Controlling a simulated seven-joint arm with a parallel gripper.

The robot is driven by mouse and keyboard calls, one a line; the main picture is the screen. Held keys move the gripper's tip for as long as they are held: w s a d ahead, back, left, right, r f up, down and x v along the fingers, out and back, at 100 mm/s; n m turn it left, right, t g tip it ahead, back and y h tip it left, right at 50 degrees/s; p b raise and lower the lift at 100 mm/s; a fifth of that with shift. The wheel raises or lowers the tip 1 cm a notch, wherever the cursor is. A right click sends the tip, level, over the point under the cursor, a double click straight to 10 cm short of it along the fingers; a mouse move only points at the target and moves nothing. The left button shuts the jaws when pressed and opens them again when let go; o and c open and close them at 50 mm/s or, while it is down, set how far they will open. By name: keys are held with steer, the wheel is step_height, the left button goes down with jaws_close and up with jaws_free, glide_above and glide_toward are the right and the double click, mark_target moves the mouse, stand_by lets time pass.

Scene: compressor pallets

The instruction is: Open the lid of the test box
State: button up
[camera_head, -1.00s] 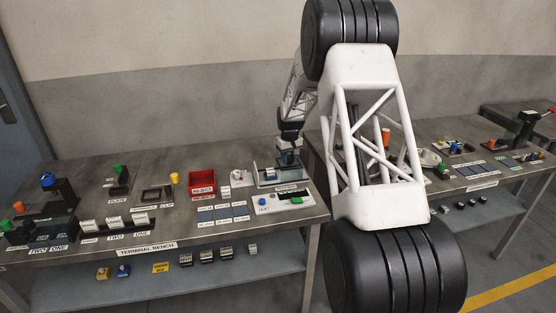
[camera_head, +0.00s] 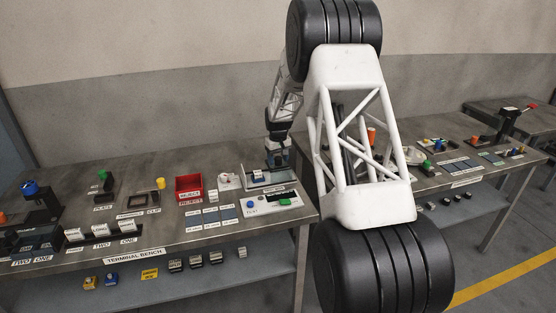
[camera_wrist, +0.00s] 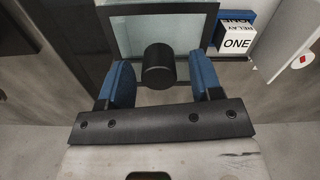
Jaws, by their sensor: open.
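My gripper (camera_wrist: 162,84) is open, with blue pads on both sides of a black round knob (camera_wrist: 158,66). Gaps show between the knob and both pads. The knob is in front of a dark-framed clear pane, the lid (camera_wrist: 209,24) of the test box. In the head view, my gripper (camera_head: 277,158) is at the back right of the test box (camera_head: 268,187) on the bench. The lid is small and partly hidden there, and I cannot tell its angle.
A relay block marked ONE (camera_wrist: 237,42) is right of the lid in the wrist view. A white panel with a green button (camera_head: 284,202) lies in front of the box. A red reject bin (camera_head: 188,187) stands to the left. The wall is behind.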

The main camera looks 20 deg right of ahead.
steer(key=shift+r, duration=3.7)
steer(key=shift+s+r, duration=0.2)
steer(key=shift+r, duration=0.05)
steer(key=s+a+r, duration=0.2)
steer(key=s+r, duration=0.4)
steer(key=s, duration=0.4)
steer(key=s+a+r+m+t, duration=0.1)
steer(key=s+a+r, duration=0.2)
steer(key=s+r, duration=0.5)
steer(key=s+a+r, duration=0.2)
steer(key=s+r, duration=0.2)
steer(key=s, duration=0.8)
steer(key=s+a+f, duration=0.1)
steer(key=s+a, duration=0.1)
steer(key=s, duration=1.4)
steer(key=s+a+f+m+t, duration=0.1)
steer(key=s+a, duration=0.1)
steer(key=s, duration=1.5)
steer(key=shift+s+a+f+t, duration=0.15)
steer(key=shift+f+t, duration=0.05)
steer(key=shift+t, duration=0.1)
